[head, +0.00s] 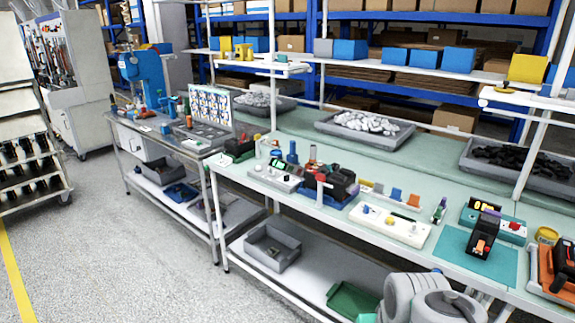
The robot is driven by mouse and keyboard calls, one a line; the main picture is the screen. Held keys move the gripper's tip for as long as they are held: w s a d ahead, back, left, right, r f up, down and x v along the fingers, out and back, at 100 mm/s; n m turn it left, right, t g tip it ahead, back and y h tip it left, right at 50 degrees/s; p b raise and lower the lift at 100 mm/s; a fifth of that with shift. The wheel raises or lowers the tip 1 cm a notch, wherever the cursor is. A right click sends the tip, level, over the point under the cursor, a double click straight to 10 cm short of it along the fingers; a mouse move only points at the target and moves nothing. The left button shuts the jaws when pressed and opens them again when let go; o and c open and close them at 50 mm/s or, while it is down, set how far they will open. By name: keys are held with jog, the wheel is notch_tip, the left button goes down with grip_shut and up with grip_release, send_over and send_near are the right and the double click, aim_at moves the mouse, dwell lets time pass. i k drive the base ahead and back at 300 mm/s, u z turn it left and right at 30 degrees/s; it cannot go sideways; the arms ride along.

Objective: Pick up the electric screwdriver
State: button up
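A black and orange tool (565,258), which may be the electric screwdriver, lies in an orange tray (537,278) at the right edge of the workbench. The picture cuts it off, so I cannot be sure what it is. A black breaker-like block (483,236) with an orange mark stands on a teal mat (453,246) to its left. Rounded grey links of my arm show at the bottom right, in front of the bench. My gripper itself is not in view.
A white panel with buttons (390,225), a tester with a lit display (493,219) and a yellow round container (546,236) stand near the tool. Grey bins (365,131) line the back. White uprights rise from the bench.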

aim_at(313, 159)
jog(key=u, duration=0.75)
jog(key=i, duration=0.65)
jog(key=u, duration=1)
jog(key=i, duration=1.6)
jog(key=z, duration=1.6)
jog(key=i, duration=0.95)
jog(key=z, duration=0.2)
